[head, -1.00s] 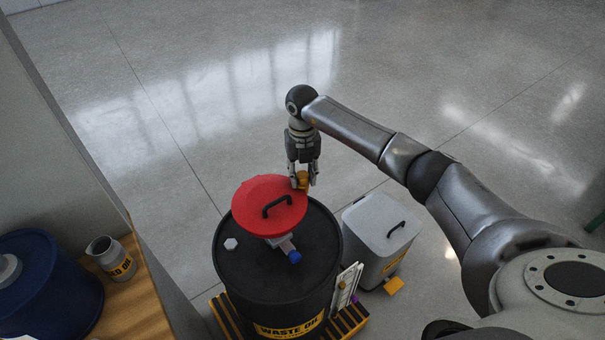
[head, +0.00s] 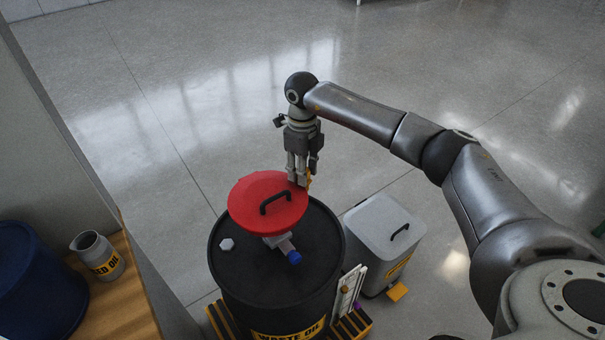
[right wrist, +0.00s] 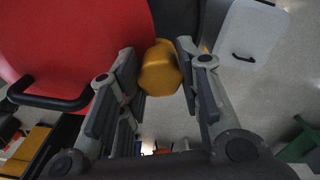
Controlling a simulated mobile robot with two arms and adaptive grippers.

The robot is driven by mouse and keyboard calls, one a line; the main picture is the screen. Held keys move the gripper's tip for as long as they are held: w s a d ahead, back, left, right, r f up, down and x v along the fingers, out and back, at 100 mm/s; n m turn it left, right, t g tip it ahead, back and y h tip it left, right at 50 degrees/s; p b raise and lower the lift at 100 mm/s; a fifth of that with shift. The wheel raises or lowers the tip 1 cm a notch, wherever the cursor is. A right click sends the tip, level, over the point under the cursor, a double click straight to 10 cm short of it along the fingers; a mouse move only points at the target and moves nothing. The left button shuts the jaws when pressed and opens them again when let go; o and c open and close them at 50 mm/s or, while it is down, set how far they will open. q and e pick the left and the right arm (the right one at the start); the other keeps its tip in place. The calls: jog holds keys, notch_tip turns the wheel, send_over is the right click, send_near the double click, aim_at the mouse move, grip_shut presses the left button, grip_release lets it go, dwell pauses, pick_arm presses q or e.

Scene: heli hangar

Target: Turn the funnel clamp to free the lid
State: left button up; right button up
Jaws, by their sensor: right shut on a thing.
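The red funnel lid (head: 247,197) with a black handle sits over the black waste-oil drum (head: 318,236). The yellow funnel clamp (head: 309,179) is at the lid's far right edge, mostly hidden by the fingers in the head view. My right gripper (head: 302,178) comes down from above and is shut on the clamp. In the right wrist view the clamp (right wrist: 158,70) shows as a rounded yellow knob between the fingers, beside the red lid (right wrist: 95,45). The lid looks closed. My left gripper is not in view.
A grey bin (head: 377,226) with a black handle and yellow pedal stands right of the drum. A blue-ended valve (head: 291,255) and white hex cap (head: 227,244) are on the drum top. A used-oil can (head: 97,256) stands on the wooden bench at left. Floor behind is clear.

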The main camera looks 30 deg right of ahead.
jog(key=n+b, duration=0.1)
jog(key=n, duration=0.3)
jog(key=shift+n+b, duration=0.3)
jog(key=shift+b, duration=0.1)
jog(key=shift+n+b, duration=0.55)
jog(key=shift+n, duration=1.15)
jog(key=shift+r, duration=0.1)
jog(key=o, duration=1)
jog(key=shift+o, duration=0.2)
notch_tip(320, 180, up, 12)
